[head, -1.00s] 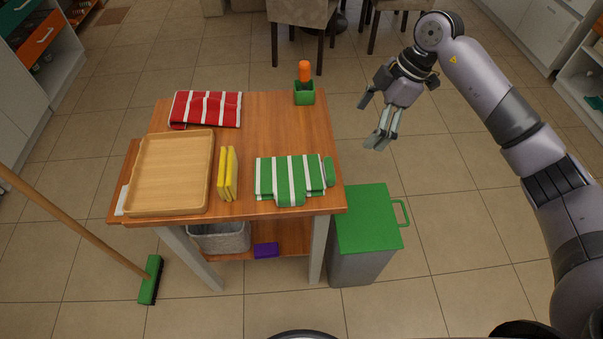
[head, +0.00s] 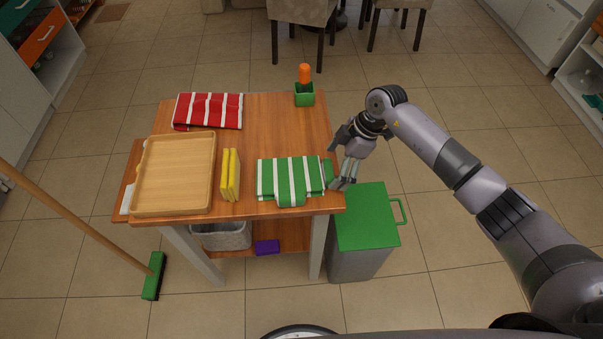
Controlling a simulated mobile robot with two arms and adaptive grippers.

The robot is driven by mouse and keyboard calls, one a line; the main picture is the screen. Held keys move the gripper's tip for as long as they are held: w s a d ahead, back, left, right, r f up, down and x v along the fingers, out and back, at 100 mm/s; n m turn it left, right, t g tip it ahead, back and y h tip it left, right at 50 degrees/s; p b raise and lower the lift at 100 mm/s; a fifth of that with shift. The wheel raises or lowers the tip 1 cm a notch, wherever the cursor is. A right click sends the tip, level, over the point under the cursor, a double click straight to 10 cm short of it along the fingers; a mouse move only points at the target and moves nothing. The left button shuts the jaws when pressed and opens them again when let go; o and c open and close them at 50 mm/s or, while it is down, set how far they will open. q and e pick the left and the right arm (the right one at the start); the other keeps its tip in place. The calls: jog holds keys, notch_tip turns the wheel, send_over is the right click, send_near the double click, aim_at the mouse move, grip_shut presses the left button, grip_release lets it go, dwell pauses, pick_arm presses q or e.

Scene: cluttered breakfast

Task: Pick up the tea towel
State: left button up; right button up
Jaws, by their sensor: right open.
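A green-and-white striped tea towel (head: 290,181) lies folded near the front right corner of the wooden table. A red-and-white striped tea towel (head: 208,111) lies folded at the back left of the table. My right gripper (head: 339,167) is open and empty at the table's right edge, just right of the green towel. Its fingers are close to the green end of that towel; I cannot tell whether they touch it. My left gripper is not in view.
A green-lidded bin (head: 365,222) stands right of the table. A broom (head: 90,230) leans at left.

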jog(key=shift+f, duration=0.15)
jog(key=c, duration=1.7)
jog(key=shift+r, duration=0.2)
notch_tip(320, 180, up, 20)
jog(key=shift+f+b, duration=0.1)
jog(key=shift+b, duration=1.1)
